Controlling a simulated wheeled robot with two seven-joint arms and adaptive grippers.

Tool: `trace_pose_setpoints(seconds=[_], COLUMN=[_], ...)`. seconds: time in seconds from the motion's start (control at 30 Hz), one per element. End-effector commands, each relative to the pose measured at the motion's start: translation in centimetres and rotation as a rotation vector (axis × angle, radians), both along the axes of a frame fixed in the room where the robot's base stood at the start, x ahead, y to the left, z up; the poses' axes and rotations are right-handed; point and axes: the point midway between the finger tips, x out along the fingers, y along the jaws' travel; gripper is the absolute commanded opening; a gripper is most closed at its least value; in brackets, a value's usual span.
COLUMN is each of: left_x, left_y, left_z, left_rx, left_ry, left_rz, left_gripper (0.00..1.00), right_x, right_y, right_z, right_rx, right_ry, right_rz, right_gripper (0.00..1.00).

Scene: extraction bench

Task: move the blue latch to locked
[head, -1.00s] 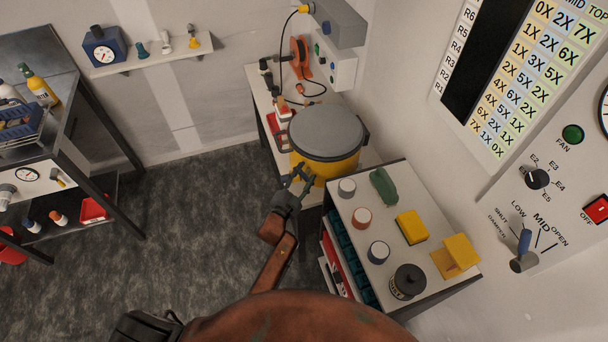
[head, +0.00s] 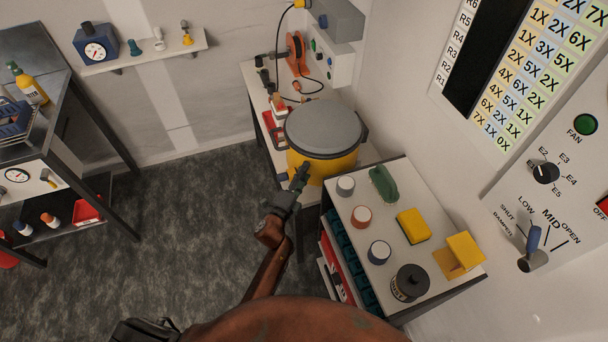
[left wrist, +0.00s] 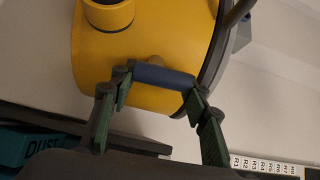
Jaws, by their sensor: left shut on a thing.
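The yellow pot (head: 325,165) with a grey lid (head: 325,128) stands on the white bench at the back. My left gripper (head: 300,174) is at the pot's front left side. In the left wrist view, its green-sided fingers (left wrist: 157,90) are shut on the two ends of the latch. The gripper hides the latch in the head view. My right gripper is not in view.
A white-topped cart (head: 385,225) right of my left arm holds cups, a green object (head: 383,184), yellow blocks and a dark jar (head: 410,282). A control panel (head: 560,210) is on the right wall. Open floor (head: 190,220) lies to the left.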

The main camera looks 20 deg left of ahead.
Motion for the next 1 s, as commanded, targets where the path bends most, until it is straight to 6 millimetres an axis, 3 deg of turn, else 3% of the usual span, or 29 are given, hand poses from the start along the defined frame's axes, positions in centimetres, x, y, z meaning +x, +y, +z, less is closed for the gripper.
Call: trace_pose_setpoints(seconds=[0.57, 0.6, 0.87, 1.0], left_x=[-0.05, -0.05, -0.03, -0.02], left_y=[-0.03, -0.04, -0.04, -0.04], left_z=[-0.16, -0.17, -0.11, -0.07], left_rx=[0.038, 0.038, 0.036, 0.036], left_ry=[-0.004, -0.004, -0.006, -0.006], left_rz=[0.0, 0.0, 0.0, 0.0], left_gripper=[0.18, 0.43, 0.61, 0.61], right_x=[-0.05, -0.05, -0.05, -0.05], right_y=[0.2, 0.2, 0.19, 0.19], right_z=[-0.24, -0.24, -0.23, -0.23], right_rx=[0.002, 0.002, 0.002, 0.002], right_ry=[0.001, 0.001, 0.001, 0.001], right_rz=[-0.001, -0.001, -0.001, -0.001], right_gripper=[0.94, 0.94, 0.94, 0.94])
